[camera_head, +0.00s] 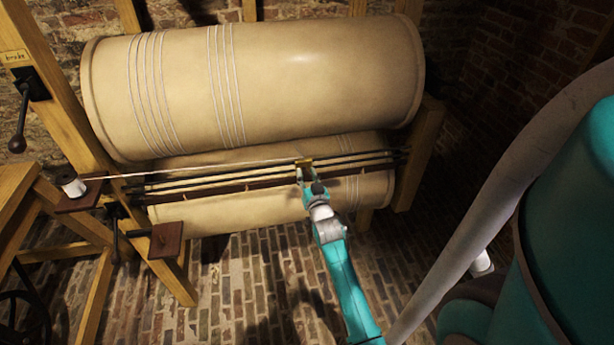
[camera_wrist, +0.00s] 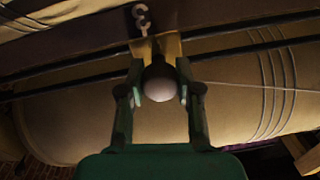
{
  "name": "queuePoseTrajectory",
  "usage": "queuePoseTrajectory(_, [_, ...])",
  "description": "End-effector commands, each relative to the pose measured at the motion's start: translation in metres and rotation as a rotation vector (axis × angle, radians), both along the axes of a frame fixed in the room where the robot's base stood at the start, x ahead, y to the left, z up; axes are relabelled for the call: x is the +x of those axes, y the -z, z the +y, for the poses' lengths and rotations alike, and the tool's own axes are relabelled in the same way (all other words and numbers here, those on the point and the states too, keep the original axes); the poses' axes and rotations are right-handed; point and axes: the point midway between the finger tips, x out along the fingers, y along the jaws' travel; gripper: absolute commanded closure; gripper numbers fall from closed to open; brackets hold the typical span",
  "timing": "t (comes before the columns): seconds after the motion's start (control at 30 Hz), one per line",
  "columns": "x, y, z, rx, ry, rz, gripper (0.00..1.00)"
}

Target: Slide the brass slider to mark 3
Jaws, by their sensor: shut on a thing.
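The brass slider (camera_head: 304,162) sits on the dark rails (camera_head: 230,177) in front of the lower drum, toward their right part. A pale mark (camera_wrist: 142,20), apparently a turned 3, shows on the dark bar just above and left of the brass. The slider's exact alignment with it is hard to tell.
A thread (camera_head: 200,166) runs from the slider to a white spool (camera_head: 73,185) at the left. A large cream drum (camera_head: 300,75) with thread bands is above; a lower drum (camera_head: 250,211) is behind the rails. Wooden posts (camera_head: 416,165) flank them.

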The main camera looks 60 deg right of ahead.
Motion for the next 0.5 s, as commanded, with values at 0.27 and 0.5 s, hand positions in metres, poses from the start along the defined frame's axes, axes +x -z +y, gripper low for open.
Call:
queuePoseTrajectory(0.27, [-0.0002, -0.0002, 0.0, 0.0, 0.0, 0.0, 1.0])
queuePoseTrajectory(0.5, [-0.0001, -0.0002, -0.0001, -0.001, 0.0, -0.001, 0.44])
